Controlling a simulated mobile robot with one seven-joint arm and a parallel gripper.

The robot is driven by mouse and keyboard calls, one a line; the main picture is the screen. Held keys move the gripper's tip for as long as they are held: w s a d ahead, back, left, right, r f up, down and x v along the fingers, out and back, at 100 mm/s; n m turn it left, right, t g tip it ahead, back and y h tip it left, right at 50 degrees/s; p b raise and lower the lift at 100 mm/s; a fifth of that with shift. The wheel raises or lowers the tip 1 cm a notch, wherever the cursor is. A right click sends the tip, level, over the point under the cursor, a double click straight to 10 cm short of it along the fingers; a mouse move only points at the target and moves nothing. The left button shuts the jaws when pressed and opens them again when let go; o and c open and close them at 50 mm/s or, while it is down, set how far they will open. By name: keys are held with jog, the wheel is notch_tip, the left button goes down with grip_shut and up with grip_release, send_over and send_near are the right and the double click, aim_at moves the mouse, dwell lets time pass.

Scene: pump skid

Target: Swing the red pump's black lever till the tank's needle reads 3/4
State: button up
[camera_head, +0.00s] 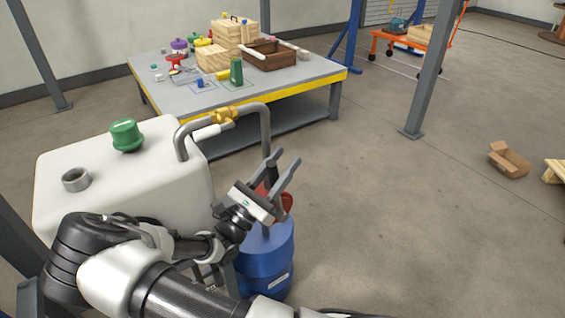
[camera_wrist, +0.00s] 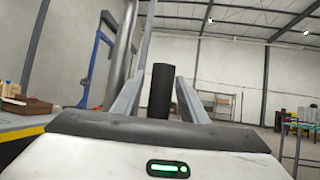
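The red pump (camera_head: 287,201) sits on top of a blue drum (camera_head: 266,262), mostly hidden behind my gripper. My gripper (camera_head: 286,158) is open above the drum, its two fingers pointing up and away. In the wrist view a black upright cylinder, seemingly the lever's grip (camera_wrist: 161,90), stands between the spread fingers (camera_wrist: 158,70), with gaps visible on both sides. In the head view the dark lever (camera_head: 271,168) shows only in part by the fingers. The white tank (camera_head: 100,185) stands left of the drum.
A grey pipe with a brass valve (camera_head: 224,115) runs from the tank towards the pump, close behind my gripper. A green cap (camera_head: 126,135) and a grey ring (camera_head: 76,179) are on the tank. A cluttered workbench (camera_head: 282,88) stands behind.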

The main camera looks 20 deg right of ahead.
jog(key=p+v, duration=0.1)
jog(key=v, duration=1.6)
jog(key=shift+a, duration=0.2)
